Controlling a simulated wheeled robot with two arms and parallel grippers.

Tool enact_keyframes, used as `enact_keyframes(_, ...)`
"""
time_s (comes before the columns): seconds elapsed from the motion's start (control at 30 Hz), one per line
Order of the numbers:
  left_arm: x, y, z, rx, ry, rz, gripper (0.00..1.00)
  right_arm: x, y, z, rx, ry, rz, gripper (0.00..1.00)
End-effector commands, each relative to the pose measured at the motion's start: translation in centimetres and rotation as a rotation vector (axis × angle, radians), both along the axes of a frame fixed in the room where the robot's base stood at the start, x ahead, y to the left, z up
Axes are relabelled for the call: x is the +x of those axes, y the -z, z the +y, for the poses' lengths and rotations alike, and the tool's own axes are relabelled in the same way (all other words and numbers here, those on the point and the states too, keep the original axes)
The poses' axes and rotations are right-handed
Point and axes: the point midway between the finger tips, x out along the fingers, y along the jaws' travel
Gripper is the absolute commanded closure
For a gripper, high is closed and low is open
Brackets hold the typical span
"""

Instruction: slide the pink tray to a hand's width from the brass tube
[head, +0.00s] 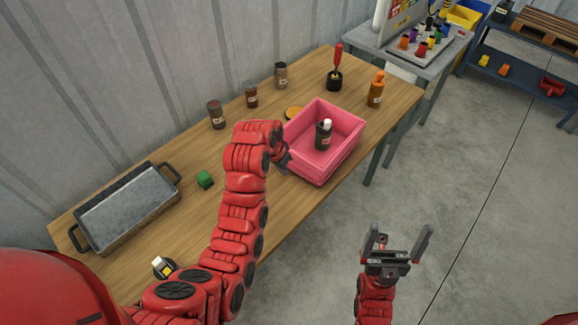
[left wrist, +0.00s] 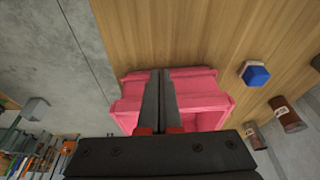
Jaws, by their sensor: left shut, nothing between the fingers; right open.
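The pink tray (head: 338,163) stands on the wooden table near its right end, with a dark bottle (head: 324,135) with a white cap inside. My left gripper (head: 286,160) is shut and empty, at the tray's left side; whether it touches cannot be told. In the left wrist view the shut fingers (left wrist: 160,85) lie across the pink tray (left wrist: 200,86). My right gripper (head: 398,243) is open and empty, over the floor off the table's front edge.
Brown jars (head: 251,95) line the wall side. A red-handled tool (head: 336,72) and an orange bottle (head: 376,90) stand beyond the tray. A blue-topped thing (left wrist: 256,75) shows in the left wrist view.

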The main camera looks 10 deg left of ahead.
Motion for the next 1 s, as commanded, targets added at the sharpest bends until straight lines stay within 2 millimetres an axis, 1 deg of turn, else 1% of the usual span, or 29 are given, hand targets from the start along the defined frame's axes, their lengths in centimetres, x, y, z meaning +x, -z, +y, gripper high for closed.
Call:
enact_keyframes(0.03, 0.1, 1.1, -0.1, -0.001, 0.0, -0.001, 1.0, 0.0, 1.2, 0.0, 0.0, 0.0, 0.0, 0.0)
enact_keyframes(0.33, 1.3, 5.7, -0.7, 0.0, -0.002, -0.006, 1.0, 0.0, 7.1, 0.0, 0.0, 0.0, 0.0, 0.0)
enact_keyframes(0.37, 1.4, 5.7, -0.8, 0.0, -0.002, -0.002, 1.0, 0.0, 6.3, 0.0, 0.0, 0.0, 0.001, 0.0)
enact_keyframes(0.43, 1.6, 7.2, -1.0, 0.0, -0.002, 0.003, 1.0, 0.0, 6.3, 0.0, 0.0, 0.0, 0.0, 0.0)
enact_keyframes(0.5, 2.0, 7.7, -1.2, 0.0, -0.002, 0.001, 1.0, 0.0, 5.1, 0.0, 0.0, 0.0, 0.0, 0.0)
enact_keyframes(0.57, 2.2, 8.8, -1.4, 0.001, -0.002, 0.002, 1.0, 0.0, 4.6, 0.0, 0.0, 0.0, -0.001, 0.0)
enact_keyframes(0.6, 2.6, 8.9, -1.6, 0.001, -0.001, 0.0, 1.0, 0.0, 4.3, 0.0, 0.0, 0.0, 0.0, 0.0)
enact_keyframes(0.73, 4.0, 8.7, -2.3, 0.0, -0.001, -0.006, 1.0, 0.0, 3.6, 0.0, 0.0, 0.0, 0.0, 0.0)
enact_keyframes(1.0, 5.5, 9.0, -3.2, 0.0, -0.002, -0.003, 1.0, 0.0, 2.9, 0.0, 0.0, 0.0, 0.0, 0.0)
